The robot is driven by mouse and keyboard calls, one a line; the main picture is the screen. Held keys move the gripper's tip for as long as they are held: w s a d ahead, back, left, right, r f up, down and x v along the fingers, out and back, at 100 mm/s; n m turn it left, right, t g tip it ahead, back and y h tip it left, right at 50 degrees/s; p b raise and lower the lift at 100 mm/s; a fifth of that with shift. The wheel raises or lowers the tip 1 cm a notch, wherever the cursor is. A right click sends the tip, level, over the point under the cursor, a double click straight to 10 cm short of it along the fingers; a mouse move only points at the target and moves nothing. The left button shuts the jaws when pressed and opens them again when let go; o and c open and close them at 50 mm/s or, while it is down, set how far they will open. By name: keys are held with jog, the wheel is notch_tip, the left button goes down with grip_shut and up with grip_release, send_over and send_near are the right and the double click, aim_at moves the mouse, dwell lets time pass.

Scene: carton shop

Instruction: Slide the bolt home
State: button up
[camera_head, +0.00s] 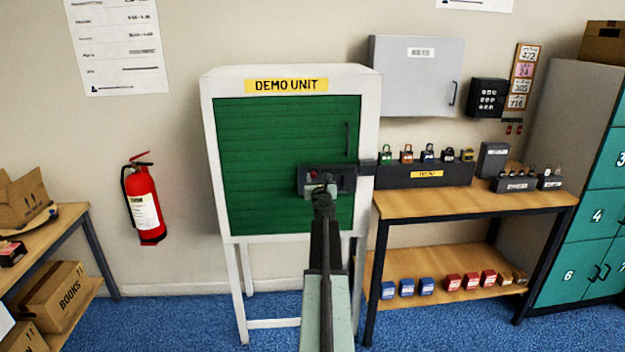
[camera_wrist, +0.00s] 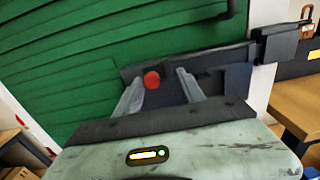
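The demo unit is a white frame (camera_head: 222,190) with a shut green slatted door (camera_head: 270,140). A dark bolt (camera_head: 345,181) is mounted at the door's right side, with a dark keeper (camera_head: 367,168) on the frame to its right. The keeper also shows in the wrist view (camera_wrist: 278,45). The bolt's round red knob (camera_wrist: 152,79) appears between my gripper's fingers, nearer the left finger. My gripper (camera_wrist: 159,75) is open at the bolt; I cannot tell whether a finger touches the knob. In the head view my gripper (camera_head: 318,189) partly covers the bolt.
A workbench (camera_head: 450,203) with several padlocks stands close on the right, below a grey key cabinet (camera_head: 415,75). Teal lockers (camera_head: 598,215) are at far right. A fire extinguisher (camera_head: 145,205) hangs on the left wall. Blue floor (camera_head: 180,320) is clear at front left.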

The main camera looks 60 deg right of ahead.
jog(key=shift+w+a, duration=0.2)
jog(key=shift+w, duration=0.1)
jog(key=shift+s+a, duration=0.2)
jog(key=shift+a, duration=0.1)
jog(key=v, duration=0.7)
